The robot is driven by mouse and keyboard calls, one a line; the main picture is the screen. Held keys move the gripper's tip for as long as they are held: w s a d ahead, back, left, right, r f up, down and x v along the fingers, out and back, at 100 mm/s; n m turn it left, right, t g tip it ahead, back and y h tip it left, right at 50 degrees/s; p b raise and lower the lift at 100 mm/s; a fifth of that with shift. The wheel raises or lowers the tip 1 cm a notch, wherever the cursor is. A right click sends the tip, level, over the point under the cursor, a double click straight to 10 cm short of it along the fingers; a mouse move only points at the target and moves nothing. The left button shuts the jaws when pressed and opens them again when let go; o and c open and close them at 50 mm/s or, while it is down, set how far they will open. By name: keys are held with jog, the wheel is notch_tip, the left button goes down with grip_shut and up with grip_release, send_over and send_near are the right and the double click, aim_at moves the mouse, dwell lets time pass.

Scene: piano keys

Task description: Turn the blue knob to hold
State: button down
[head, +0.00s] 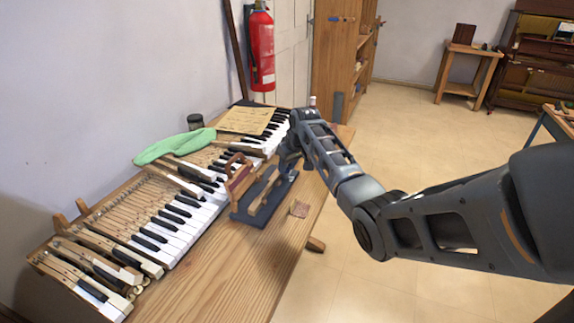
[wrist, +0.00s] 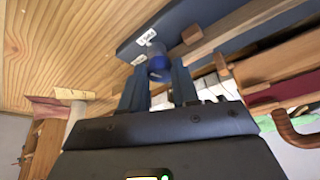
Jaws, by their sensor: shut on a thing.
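The blue knob (wrist: 159,66) sits on a dark blue base board (wrist: 172,24) in the wrist view. My gripper (wrist: 160,72) is shut on the knob, with one finger on each side of it. Two small white labels (wrist: 147,38) are on the board by the knob; their writing is too small to read surely, and so is which one the knob faces. In the head view my gripper (head: 289,160) is at the far end of the dark base board (head: 247,219). The knob is hidden there by the gripper.
The front bench top is clear.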

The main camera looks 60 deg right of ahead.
jog(key=n, duration=0.2)
jog(key=n+y+b, duration=0.1)
jog(key=shift+d+f+n, duration=0.1)
jog(key=shift+d+n, duration=0.1)
jog(key=shift+n, duration=0.2)
jog(key=n+y+b, duration=0.1)
jog(key=n+b, duration=0.1)
jog(key=n, duration=0.1)
jog(key=shift+d+f+n+y, duration=0.1)
jog(key=shift+d+n+y, duration=0.05)
jog(key=shift+n+y, duration=0.2)
jog(key=n+b, duration=0.1)
jog(key=n+y+b, duration=0.1)
jog(key=n+b, duration=0.1)
jog(key=shift+d+n+y, duration=0.15)
jog(key=shift+n+y, duration=0.1)
jog(key=shift+w+d+n+g+y+b, duration=0.1)
jog(key=shift+n+g+y+b, duration=0.5)
jog(key=shift+n+b, duration=1.4)
jog(key=shift+r, duration=0.2)
jog(key=c, duration=0.8)
grip_release()
jog(key=shift+c, duration=0.2)
jog(key=v, duration=0.7)
jog(key=shift+r, duration=0.35)
